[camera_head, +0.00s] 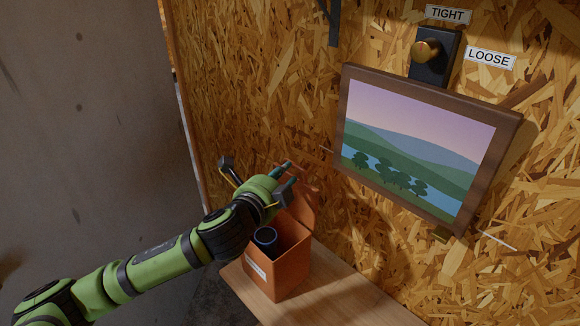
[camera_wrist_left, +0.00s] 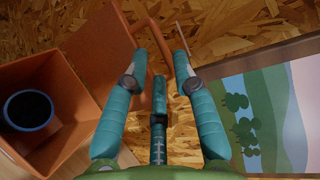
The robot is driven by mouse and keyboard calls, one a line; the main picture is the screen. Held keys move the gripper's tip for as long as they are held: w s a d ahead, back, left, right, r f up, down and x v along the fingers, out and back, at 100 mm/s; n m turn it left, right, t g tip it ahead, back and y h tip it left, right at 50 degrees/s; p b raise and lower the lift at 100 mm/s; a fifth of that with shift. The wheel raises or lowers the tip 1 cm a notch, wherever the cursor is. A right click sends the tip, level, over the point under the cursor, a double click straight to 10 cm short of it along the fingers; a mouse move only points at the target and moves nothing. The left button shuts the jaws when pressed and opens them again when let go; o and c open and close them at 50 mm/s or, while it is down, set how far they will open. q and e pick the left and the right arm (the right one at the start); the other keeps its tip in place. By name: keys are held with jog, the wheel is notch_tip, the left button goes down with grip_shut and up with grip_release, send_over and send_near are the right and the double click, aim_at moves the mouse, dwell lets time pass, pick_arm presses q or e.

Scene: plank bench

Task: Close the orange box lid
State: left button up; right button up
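The orange box (camera_head: 285,273) stands on the wooden bench with its lid (camera_head: 301,207) raised open toward the board wall. A dark cup-like object with a blue rim (camera_head: 265,238) is inside. My left gripper (camera_head: 289,172) is above the box by the upper part of the lid, covering some of it. In the left wrist view, the lid (camera_wrist_left: 98,52) shows left of the open teal fingers (camera_wrist_left: 161,52). An orange curved handle (camera_wrist_left: 152,27) on the lid shows around the fingertips; I cannot tell whether they touch it. My right gripper is not in view.
A framed landscape picture (camera_head: 420,150) hangs on the board wall, right of the box. A dark panel with a brass knob (camera_head: 426,53) is above it, between TIGHT and LOOSE labels. The bench (camera_head: 345,297) is clear right of the box.

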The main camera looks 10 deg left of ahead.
aim_at(295, 191)
pick_arm(q)
jog(key=shift+p+x, duration=0.4)
jog(key=shift+x, duration=1.5)
jog(key=shift+f, duration=0.1)
grip_shut()
